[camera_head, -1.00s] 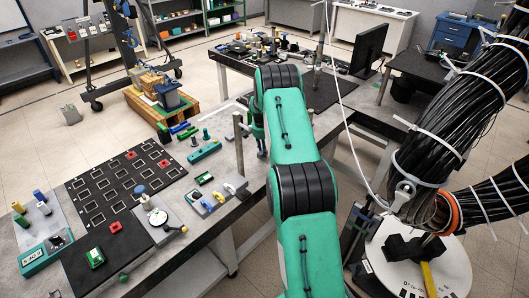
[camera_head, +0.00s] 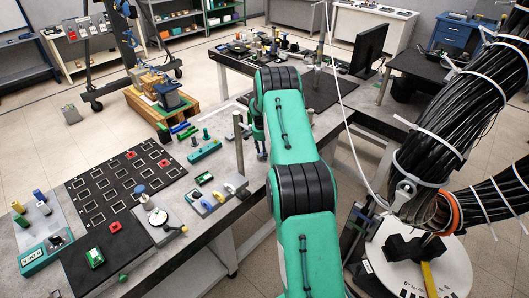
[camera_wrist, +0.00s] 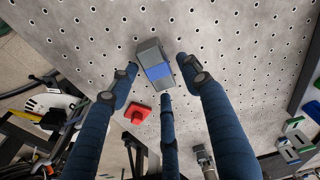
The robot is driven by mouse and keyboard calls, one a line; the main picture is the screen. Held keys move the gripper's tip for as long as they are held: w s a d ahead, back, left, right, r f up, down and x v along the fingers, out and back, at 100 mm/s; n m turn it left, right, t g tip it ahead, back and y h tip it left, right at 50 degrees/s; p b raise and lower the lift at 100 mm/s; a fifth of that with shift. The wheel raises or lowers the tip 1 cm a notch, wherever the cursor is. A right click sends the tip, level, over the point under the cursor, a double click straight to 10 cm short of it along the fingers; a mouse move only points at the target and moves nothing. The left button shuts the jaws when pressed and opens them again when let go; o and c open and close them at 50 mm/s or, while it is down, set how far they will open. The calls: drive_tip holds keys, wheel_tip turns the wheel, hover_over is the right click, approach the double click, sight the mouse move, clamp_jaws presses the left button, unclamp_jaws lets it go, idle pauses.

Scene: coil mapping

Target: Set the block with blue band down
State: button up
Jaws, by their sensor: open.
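The block with blue band (camera_wrist: 151,52) is grey with a blue stripe around its middle. In the wrist view it rests on, or is just above, a perforated grey plate (camera_wrist: 85,30); I cannot tell which. My gripper (camera_wrist: 157,76) has dark blue fingers spread apart, with the block between and just beyond their tips. I see a gap on the left and right sides of the block, and the lower finger ends close to its near end.
A red piece (camera_wrist: 137,113) lies beside the left finger in the wrist view. Green and white parts (camera_wrist: 292,140) are at the lower right. The plate around the block is mostly clear. In the head view a black board with square outlines (camera_head: 118,188) lies on the left bench.

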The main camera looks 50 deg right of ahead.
sight(262, 154)
drive_tip(key=shift+r, duration=0.1)
wheel_tip(262, 154, up, 12)
drive_tip(key=a+p, duration=0.1)
drive_tip(key=shift+a, duration=0.35)
idle(0.6)
